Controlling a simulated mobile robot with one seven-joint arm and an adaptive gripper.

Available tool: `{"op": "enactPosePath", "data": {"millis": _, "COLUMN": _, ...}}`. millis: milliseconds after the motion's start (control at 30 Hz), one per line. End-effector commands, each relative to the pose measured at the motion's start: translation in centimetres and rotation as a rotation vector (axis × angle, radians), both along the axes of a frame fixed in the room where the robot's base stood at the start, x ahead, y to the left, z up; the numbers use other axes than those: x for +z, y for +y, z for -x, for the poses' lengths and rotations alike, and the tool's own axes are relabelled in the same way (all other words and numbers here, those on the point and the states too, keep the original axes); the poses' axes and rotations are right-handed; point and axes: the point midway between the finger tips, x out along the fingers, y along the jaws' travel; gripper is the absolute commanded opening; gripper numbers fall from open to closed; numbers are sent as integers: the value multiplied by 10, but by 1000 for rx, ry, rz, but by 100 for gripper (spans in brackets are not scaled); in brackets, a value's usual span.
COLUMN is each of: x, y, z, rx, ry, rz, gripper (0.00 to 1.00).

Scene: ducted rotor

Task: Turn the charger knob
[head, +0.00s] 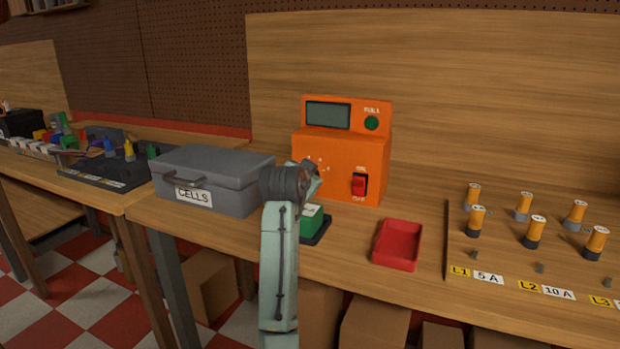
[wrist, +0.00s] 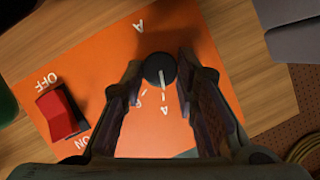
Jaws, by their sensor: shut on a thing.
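The orange charger (head: 345,155) stands on the bench, with a grey display, a green round light and a red switch (head: 359,185) on its front. Its dark round knob (wrist: 160,69) shows in the wrist view, with a pale pointer line toward the bottom of the picture and white marks around it. My gripper (wrist: 159,76) has a finger on each side of the knob and is shut on it. In the head view my wrist hides the knob and most of the gripper. The red switch also shows in the wrist view (wrist: 62,114), between OFF and ON.
A grey CELLS box (head: 213,180) stands left of the charger. A green block (head: 312,222) on a dark base sits in front, close to my arm. A red tray (head: 398,244) lies to the right. Several orange-topped cells (head: 535,231) stand on a labelled board farther right.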

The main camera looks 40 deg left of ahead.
Motion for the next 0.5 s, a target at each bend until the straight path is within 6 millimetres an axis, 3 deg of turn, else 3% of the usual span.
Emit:
{"op": "enactPosePath", "data": {"millis": 300, "x": -1, "y": 0, "z": 0, "rx": 0, "ry": 0, "rz": 2, "gripper": 47}}
{"op": "enactPosePath", "data": {"millis": 500, "x": 0, "y": 0, "z": 0, "rx": 0, "ry": 0, "rz": 1, "gripper": 48}}
